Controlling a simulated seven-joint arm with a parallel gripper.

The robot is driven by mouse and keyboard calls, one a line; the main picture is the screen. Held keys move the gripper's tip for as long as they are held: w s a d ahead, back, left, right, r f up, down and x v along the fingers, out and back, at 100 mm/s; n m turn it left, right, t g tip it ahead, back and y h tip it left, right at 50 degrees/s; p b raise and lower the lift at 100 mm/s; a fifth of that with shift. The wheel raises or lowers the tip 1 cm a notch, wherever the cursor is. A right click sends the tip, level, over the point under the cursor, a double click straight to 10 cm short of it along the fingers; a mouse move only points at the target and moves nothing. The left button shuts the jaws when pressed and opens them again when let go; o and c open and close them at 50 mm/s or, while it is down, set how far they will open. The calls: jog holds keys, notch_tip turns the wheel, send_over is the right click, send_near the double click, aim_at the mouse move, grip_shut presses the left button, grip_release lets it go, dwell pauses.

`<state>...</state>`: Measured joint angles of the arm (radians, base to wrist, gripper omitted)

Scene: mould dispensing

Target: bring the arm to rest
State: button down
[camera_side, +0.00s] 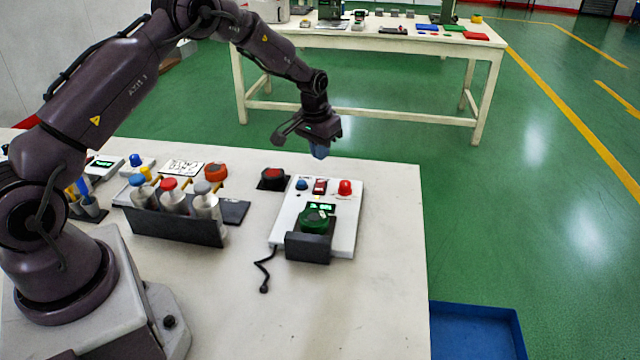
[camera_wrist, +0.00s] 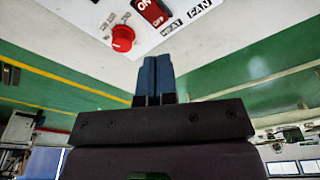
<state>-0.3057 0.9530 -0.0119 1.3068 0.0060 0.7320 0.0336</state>
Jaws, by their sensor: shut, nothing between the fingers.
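My gripper (camera_side: 320,152) hangs in the air above the far right part of the white table (camera_side: 370,290), pointing down. Its blue fingers are together, with nothing held between them; they also show in the wrist view (camera_wrist: 153,76). The white control panel (camera_side: 345,235) lies below and nearer the camera, apart from the gripper. In the wrist view the panel shows a red knob (camera_wrist: 122,38), a red ON/OFF switch (camera_wrist: 153,12) and HEAT and FAN labels. A green round mould (camera_side: 315,218) sits at the panel's front, partly behind a black holder (camera_side: 307,247).
A black rack (camera_side: 175,226) holds several bottles with coloured tops left of the panel. A black cable (camera_side: 264,270) lies in front. A blue bin (camera_side: 475,330) is beside the table. The table's front right is clear.

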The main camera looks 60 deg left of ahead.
jog(key=shift+s, duration=0.1)
jog(key=s, duration=0.1)
jog(key=s+f+g, duration=0.1)
jog(key=shift+s+d+f, duration=0.15)
jog(key=shift+s+d, duration=0.2)
jog(key=shift+d, duration=0.05)
jog(key=s+d+r+m+t, duration=0.1)
jog(key=s+d+r, duration=0.4)
jog(key=s+r, duration=0.3)
jog(key=s+d+r+m+t, duration=0.1)
jog(key=s+d+r+t, duration=0.1)
jog(key=s+d+r, duration=0.3)
jog(key=s+d+r+m+t, duration=0.1)
jog(key=s+d+r, duration=0.3)
jog(key=s+r, duration=0.9)
jog(key=s, duration=0.2)
jog(key=shift+s+d+t, duration=0.35)
jog(key=shift+d+t, duration=0.05)
